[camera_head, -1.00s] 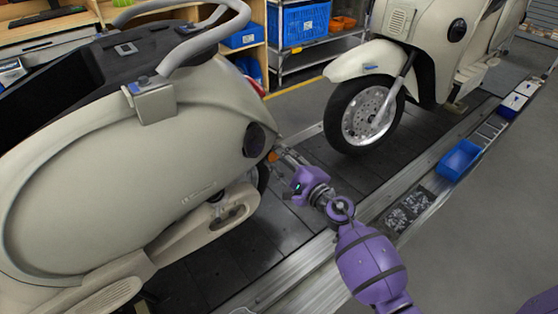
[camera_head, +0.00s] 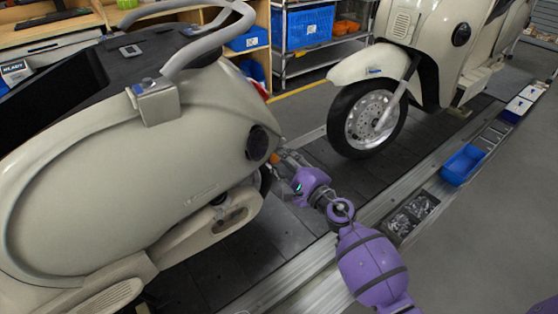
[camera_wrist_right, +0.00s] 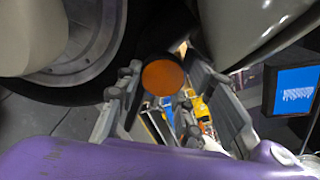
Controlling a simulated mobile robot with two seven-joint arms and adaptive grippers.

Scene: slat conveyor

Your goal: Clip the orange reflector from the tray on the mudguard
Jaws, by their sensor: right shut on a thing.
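The orange reflector (camera_wrist_right: 162,77) is a round disc between the fingertips of my right gripper (camera_wrist_right: 158,92), which is shut on it. In the head view the right gripper (camera_head: 279,159) is at the rear of the near cream scooter (camera_head: 110,150), low beside its dark round lamp. A bit of orange reflector (camera_head: 273,158) shows at its tip. In the wrist view a dark tyre (camera_wrist_right: 110,65) and wheel rim are close behind the reflector on the left. I cannot tell the mudguard apart from the tyre, or whether the reflector touches it. My left gripper is not in view.
A blue tray (camera_head: 463,163) and a tray of small clear parts (camera_head: 410,216) stand along the conveyor's right edge. A second cream scooter (camera_head: 375,68) is behind. Shelves with blue crates (camera_head: 307,24) line the back. The floor at right is clear.

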